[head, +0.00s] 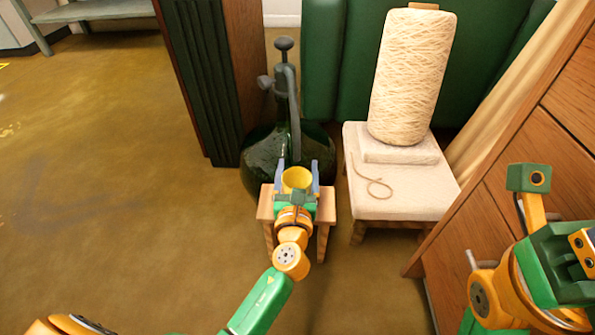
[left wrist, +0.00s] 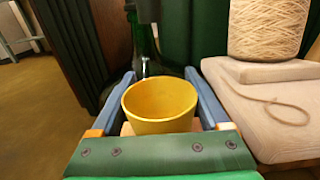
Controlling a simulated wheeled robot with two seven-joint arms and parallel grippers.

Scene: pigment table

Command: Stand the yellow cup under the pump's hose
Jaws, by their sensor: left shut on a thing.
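The yellow cup (head: 297,180) is upright between the blue fingers of my left gripper (head: 298,168), which is shut on it. In the left wrist view the cup (left wrist: 160,105) shows its open, empty-looking mouth. The pump (head: 284,45) has a black knob and tops a dark green glass bottle (head: 262,150). Its grey hose (head: 294,110) hangs down in front of the bottle, ending just behind the cup's rim. The cup is over a small wooden stool (head: 326,205); whether its base touches the stool is hidden.
A cream padded stool (head: 400,195) with a big cone of yarn (head: 410,75) and a loose strand stands close on the right. A dark fluted pillar (head: 200,80) is behind left. Wooden drawers (head: 545,130) are at right. Floor at left is clear.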

